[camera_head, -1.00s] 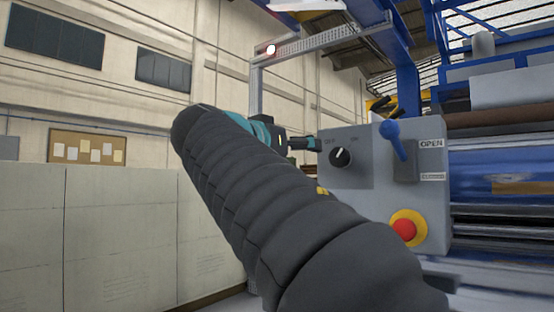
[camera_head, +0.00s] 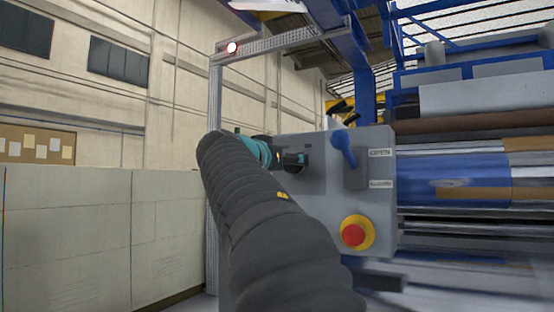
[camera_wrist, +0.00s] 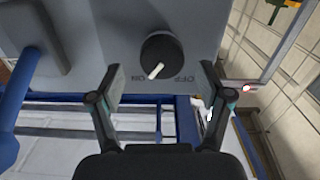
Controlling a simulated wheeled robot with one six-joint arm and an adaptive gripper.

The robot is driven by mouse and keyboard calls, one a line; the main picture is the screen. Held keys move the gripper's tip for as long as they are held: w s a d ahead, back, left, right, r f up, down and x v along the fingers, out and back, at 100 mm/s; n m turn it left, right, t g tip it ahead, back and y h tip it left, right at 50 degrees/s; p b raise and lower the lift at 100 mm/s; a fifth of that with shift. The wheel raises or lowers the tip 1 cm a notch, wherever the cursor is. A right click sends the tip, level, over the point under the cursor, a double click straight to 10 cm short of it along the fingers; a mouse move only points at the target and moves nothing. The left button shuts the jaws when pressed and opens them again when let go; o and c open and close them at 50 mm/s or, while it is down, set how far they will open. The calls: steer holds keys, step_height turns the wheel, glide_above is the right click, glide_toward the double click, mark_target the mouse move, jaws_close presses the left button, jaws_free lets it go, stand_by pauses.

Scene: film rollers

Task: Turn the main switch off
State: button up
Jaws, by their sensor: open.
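The main switch is a round black knob (camera_wrist: 162,52) with a white pointer on the grey control panel (camera_wrist: 95,35). In the wrist view the panel appears upside down, and the pointer slants down and left, toward the ON label (camera_wrist: 138,78). The OFF label (camera_wrist: 182,79) is on the other side. My gripper (camera_wrist: 160,82) is open and empty, its fingers to either side of the knob's line and apart from it.
A red emergency button (camera_head: 354,234) on a yellow ring sits lower right on the panel. A blue-handled lever (camera_head: 343,148) stands beside the OPEN label. Rollers (camera_head: 460,180) lie to the right. A pale low wall (camera_head: 70,235) stands at left.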

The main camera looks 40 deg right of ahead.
steer(key=shift+x, duration=0.9)
